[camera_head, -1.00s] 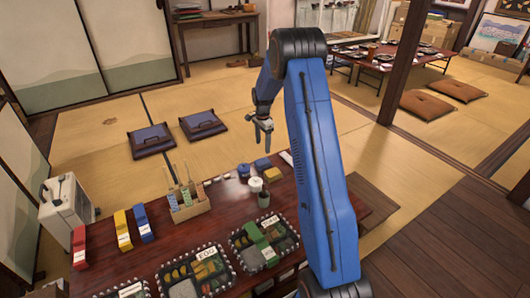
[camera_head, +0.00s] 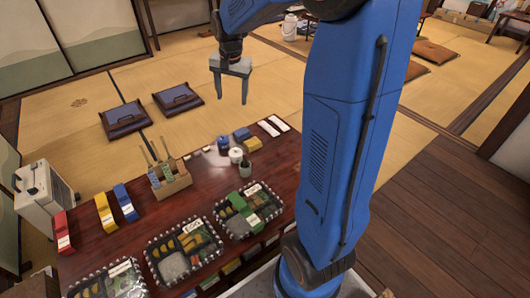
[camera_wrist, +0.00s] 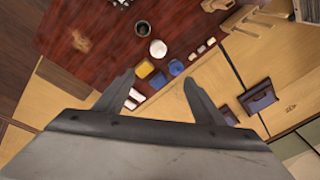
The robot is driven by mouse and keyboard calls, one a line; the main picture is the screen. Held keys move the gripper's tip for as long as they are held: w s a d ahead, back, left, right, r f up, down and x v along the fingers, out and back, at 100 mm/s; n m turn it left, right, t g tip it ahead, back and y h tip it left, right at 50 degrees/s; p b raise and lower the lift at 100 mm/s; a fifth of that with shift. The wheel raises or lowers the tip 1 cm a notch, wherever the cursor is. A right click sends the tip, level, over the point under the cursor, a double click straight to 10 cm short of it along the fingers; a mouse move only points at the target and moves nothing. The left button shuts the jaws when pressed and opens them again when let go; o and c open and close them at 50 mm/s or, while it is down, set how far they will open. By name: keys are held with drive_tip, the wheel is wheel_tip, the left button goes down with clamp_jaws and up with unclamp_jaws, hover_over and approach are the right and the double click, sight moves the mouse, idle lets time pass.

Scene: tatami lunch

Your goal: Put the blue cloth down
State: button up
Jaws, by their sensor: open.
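A small folded blue cloth (camera_head: 242,134) lies on the dark red table (camera_head: 290,150), beside a folded yellow cloth (camera_head: 253,145). In the wrist view the blue cloth (camera_wrist: 176,67) and yellow cloth (camera_wrist: 158,81) appear between and beyond my finger tips. My gripper (camera_head: 231,100) is open with nothing between its fingers. It hangs above the far side of the table, apart from the cloths. Its spread fingers also show in the wrist view (camera_wrist: 159,78).
White folded cloths (camera_head: 272,126), a white pot (camera_head: 236,155) and a dark cup (camera_head: 245,168) are close to the blue cloth. A wooden caddy (camera_head: 172,186), lunch boxes (camera_head: 185,250) and coloured bands (camera_head: 125,203) occupy the left and front. Cushions (camera_head: 178,98) lie on the tatami.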

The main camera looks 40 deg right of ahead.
drive_tip(key=s+a+r+n+t, duration=0.1)
drive_tip(key=s+a+r+n, duration=0.2)
drive_tip(key=s, duration=0.6)
drive_tip(key=s+a+r+n+t, duration=0.1)
drive_tip(key=s+a+r+n, duration=0.15)
drive_tip(key=s, duration=0.65)
drive_tip(key=s+a+f+n, duration=0.1)
drive_tip(key=s+n, duration=0.1)
drive_tip(key=s, duration=0.5)
drive_tip(key=s+a+f+n, duration=0.1)
drive_tip(key=s+a+n, duration=0.1)
drive_tip(key=s, duration=0.6)
drive_tip(key=shift+a+f+t, duration=0.25)
drive_tip(key=shift+f+t, duration=0.05)
drive_tip(key=shift+t, duration=0.1)
drive_tip(key=shift+o, duration=0.5)
